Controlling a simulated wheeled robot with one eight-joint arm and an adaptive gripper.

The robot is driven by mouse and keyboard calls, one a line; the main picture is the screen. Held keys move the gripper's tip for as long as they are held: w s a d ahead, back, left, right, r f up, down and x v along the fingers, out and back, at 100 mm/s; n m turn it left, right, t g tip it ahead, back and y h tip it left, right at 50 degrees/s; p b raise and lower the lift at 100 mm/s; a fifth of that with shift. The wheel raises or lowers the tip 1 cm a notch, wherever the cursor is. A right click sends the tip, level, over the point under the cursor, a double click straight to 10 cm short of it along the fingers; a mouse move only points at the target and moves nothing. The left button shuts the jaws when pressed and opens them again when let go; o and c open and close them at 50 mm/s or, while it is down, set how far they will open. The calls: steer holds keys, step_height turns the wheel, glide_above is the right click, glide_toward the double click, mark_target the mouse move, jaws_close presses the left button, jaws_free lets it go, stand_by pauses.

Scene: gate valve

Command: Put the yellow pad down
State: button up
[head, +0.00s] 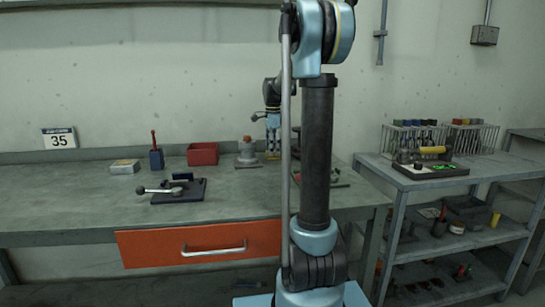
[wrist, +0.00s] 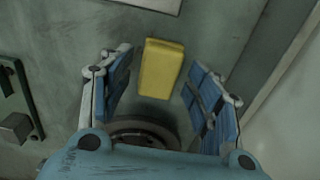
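The yellow pad (wrist: 162,68) is a small block in the wrist view, between and just beyond my fingertips, over the grey bench top. There is a visible gap between it and each finger. It appears to rest on the bench, though its contact is hard to judge. My gripper (wrist: 160,88) is open, with its blue fingers spread on either side of the pad. In the head view my gripper (head: 272,133) points down at the back of the workbench (head: 90,200), right of a grey valve-like part (head: 247,153). I cannot make out the pad there.
A dark round part (wrist: 143,132) lies close under my gripper. A dark green plate (wrist: 18,100) is at the left. A red bin (head: 203,153), a blue holder (head: 156,159) and a dark fixture (head: 180,190) stand on the bench. A shelf cart (head: 415,180) is at right.

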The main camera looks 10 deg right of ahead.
step_height(320, 180, up, 10)
stand_by(0.4)
